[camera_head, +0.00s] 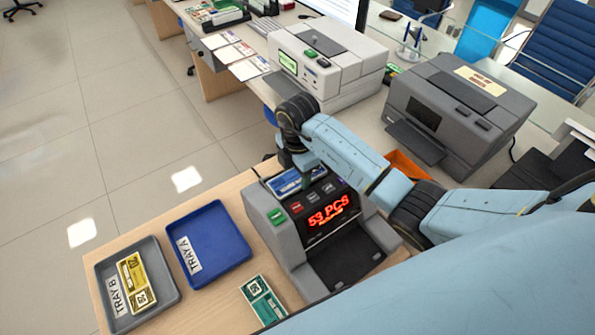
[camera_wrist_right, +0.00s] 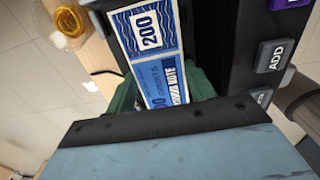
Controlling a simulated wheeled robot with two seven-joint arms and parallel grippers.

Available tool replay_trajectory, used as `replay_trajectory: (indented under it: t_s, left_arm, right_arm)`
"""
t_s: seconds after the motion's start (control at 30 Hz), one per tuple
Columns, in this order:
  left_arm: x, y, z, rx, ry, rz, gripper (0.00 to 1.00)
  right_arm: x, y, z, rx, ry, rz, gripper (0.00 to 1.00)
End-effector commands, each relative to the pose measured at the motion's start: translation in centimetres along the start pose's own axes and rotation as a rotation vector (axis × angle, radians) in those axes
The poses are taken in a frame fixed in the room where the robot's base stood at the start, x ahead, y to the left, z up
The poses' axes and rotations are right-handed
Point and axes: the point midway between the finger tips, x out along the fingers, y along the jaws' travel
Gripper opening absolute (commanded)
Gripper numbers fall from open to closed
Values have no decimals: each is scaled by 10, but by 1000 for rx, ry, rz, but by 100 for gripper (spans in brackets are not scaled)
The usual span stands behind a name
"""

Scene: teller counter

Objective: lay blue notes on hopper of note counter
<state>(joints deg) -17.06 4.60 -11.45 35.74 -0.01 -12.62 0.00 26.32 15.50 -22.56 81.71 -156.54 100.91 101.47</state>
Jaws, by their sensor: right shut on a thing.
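The note counter (camera_head: 262,220) is a grey machine with a red display reading "53 PCS" and several buttons. My right gripper (camera_head: 293,164) is at its back, over the hopper. The blue notes (camera_head: 288,184), marked 200, show there just below the gripper. In the right wrist view the blue notes (camera_wrist_right: 150,45) lie between the green fingers of my right gripper (camera_wrist_right: 163,92), which is shut on them. The dark hopper (camera_wrist_right: 205,45) is around and beside them. I cannot tell whether they rest on its floor. My left gripper is not in view.
Blue tray A (camera_head: 240,252) is empty. Grey tray B (camera_head: 168,268) holds yellow notes (camera_head: 139,283). Green notes (camera_head: 262,300) lie on the wooden counter in front of the machine. A white machine (camera_head: 345,75) and a dark grey machine (camera_head: 455,110) stand behind.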

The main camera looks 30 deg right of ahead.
Motion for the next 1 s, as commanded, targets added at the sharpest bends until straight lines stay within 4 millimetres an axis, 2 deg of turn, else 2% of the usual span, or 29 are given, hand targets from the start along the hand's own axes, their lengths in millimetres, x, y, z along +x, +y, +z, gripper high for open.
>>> replay_trajectory:
  t_s: [0.07, 0.1, 0.23, 0.5, 0.63, 0.77, 1.0]
  left_arm:
    - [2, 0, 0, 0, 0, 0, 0]
    - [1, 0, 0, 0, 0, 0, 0]
    - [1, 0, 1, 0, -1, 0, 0]
    - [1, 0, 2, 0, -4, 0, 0]
    - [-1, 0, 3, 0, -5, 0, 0]
    - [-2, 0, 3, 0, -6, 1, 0]
    - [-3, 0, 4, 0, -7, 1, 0]
  right_arm:
    - [3, 0, 0, 0, -1, 0, 28]
    - [3, 0, 0, 0, 0, 0, 58]
    - [2, 0, 0, 0, 0, 0, 75]
    - [2, 0, 0, 0, 0, 0, 75]
    - [-7, 1, 0, 0, -1, 2, 75]
    - [-28, 1, 1, 0, -2, 5, 75]
    - [-81, 1, 1, 0, -1, 5, 75]
